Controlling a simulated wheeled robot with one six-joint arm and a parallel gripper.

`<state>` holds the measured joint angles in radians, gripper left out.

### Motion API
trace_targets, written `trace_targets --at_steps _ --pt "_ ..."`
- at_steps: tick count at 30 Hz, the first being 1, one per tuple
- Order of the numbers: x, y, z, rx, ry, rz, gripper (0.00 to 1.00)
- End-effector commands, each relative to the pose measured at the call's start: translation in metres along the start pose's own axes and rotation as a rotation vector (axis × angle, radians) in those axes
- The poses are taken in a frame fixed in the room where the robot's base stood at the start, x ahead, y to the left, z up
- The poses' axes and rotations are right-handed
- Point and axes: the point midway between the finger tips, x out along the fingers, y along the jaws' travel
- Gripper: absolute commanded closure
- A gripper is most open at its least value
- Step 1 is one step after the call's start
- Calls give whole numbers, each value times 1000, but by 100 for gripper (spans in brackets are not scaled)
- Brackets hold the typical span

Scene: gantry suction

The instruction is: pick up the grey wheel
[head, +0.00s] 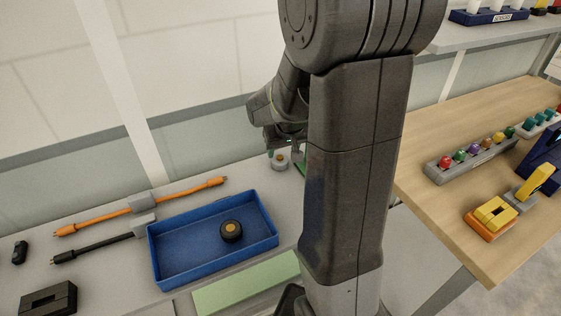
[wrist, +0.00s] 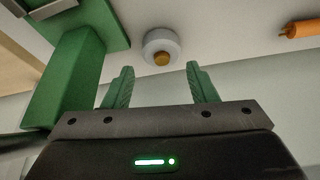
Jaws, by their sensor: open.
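The grey wheel (head: 279,161) stands on the light table near the back wall, just below my gripper in the head view. It is a short light grey disc with an orange-brown hub. In the wrist view the grey wheel (wrist: 161,47) lies ahead of the fingertips, roughly centred between them and apart from them. My gripper (wrist: 160,80) is open, with two green ribbed fingers and nothing between them. In the head view my gripper (head: 284,148) is partly hidden by my own arm.
A blue tray (head: 165,282) holding a black wheel (head: 231,231) stands nearer the front. An orange cable (head: 135,207) and a black cable (head: 95,248) lie left. A green block (wrist: 62,75) stands close left of the fingers in the wrist view. A wooden table (head: 440,215) is at right.

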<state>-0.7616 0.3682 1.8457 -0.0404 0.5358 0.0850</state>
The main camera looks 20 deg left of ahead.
Motion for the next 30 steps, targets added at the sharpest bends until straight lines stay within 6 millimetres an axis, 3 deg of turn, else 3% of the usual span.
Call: trace_targets --at_steps 15,25,30 --pt "48 -2 5 0 -2 0 48" --pt "52 -2 4 0 0 0 48" --pt "52 -2 4 0 0 0 78"
